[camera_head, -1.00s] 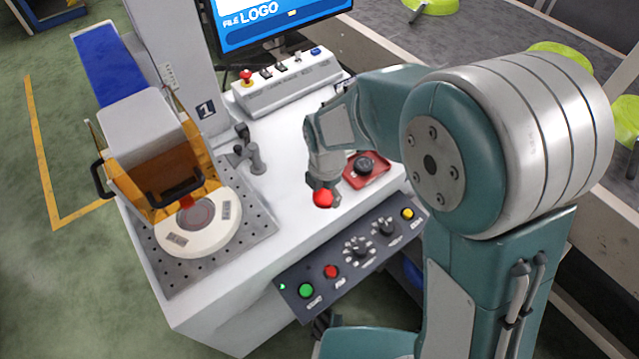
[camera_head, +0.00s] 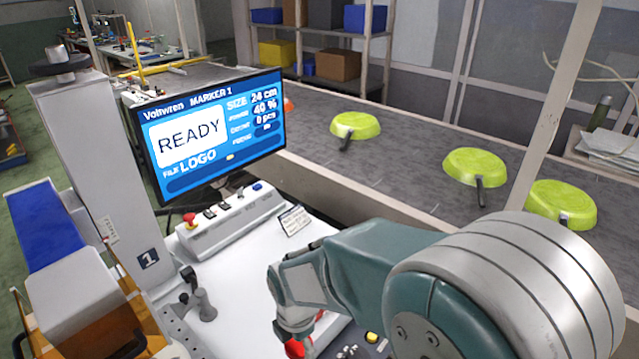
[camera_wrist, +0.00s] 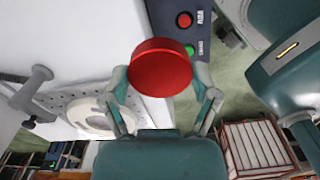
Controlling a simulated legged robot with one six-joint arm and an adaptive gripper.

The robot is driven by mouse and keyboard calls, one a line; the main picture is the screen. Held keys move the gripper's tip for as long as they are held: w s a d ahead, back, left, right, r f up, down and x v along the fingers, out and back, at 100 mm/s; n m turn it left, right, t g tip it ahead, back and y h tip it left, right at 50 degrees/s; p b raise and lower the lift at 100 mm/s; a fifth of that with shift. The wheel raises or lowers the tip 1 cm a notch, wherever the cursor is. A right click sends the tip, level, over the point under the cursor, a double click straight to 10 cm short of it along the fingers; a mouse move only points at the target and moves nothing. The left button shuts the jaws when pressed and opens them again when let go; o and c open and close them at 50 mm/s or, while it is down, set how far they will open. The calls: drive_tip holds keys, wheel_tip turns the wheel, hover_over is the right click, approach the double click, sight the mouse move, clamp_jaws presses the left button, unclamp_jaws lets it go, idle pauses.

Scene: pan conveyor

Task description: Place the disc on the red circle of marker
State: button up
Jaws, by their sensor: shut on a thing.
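The red disc (camera_wrist: 160,72) is held in my gripper (camera_wrist: 161,88), with a finger on either side of it in the wrist view. In the head view the disc (camera_head: 294,348) shows in part at the bottom edge, under my gripper (camera_head: 296,335). The marker (camera_head: 85,290) stands at the lower left, with a grey column and an orange guard. Its round white plate (camera_wrist: 88,120) shows in part in the wrist view, left of the disc and partly behind my finger. The red circle does not show in either present view.
Green pans (camera_head: 355,126) lie on the conveyor (camera_head: 410,160). A button panel (camera_wrist: 195,15) borders the table.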

drive_tip(key=w+d+f+m, duration=0.4)
drive_tip(key=w+d+m, duration=0.4)
drive_tip(key=m, duration=0.5)
drive_tip(key=w+d+f+m, duration=0.5)
drive_tip(key=w+d+m, duration=0.4)
drive_tip(key=d+m, duration=0.3)
drive_tip(key=shift+m, duration=0.5)
drive_tip(key=shift+s+d, duration=0.1)
drive_tip(key=shift+d, duration=0.05)
